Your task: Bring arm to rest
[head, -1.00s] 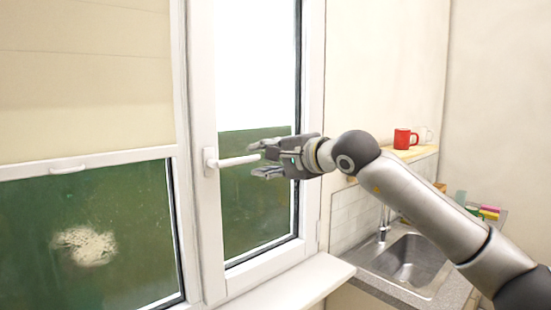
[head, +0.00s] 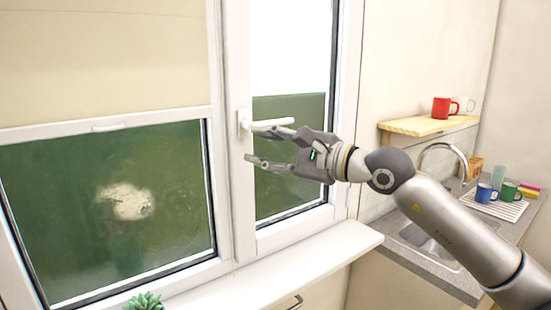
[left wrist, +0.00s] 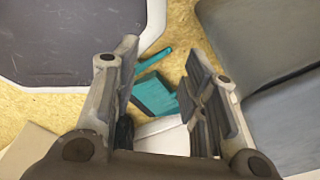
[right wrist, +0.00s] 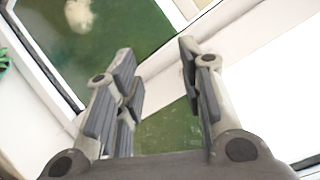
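My right arm reaches in from the right in the head view. My right gripper (head: 262,146) is open and empty in front of the window, close below the white window handle (head: 268,125). The handle lies roughly level; whether a finger touches it I cannot tell. In the right wrist view, the fingers (right wrist: 157,58) are apart with green glass and white frame behind them. My left gripper is out of the head view. In the left wrist view, its fingers (left wrist: 163,52) are apart with nothing between them, above the floor.
A white window sill (head: 300,262) runs below the window, with a green plant (head: 144,301) on it. To the right are a shelf (head: 415,126) with a red mug (head: 444,108), a tap (head: 452,150), and a drying rack with a blue mug (head: 486,193). A teal thing (left wrist: 155,95) lies on the floor.

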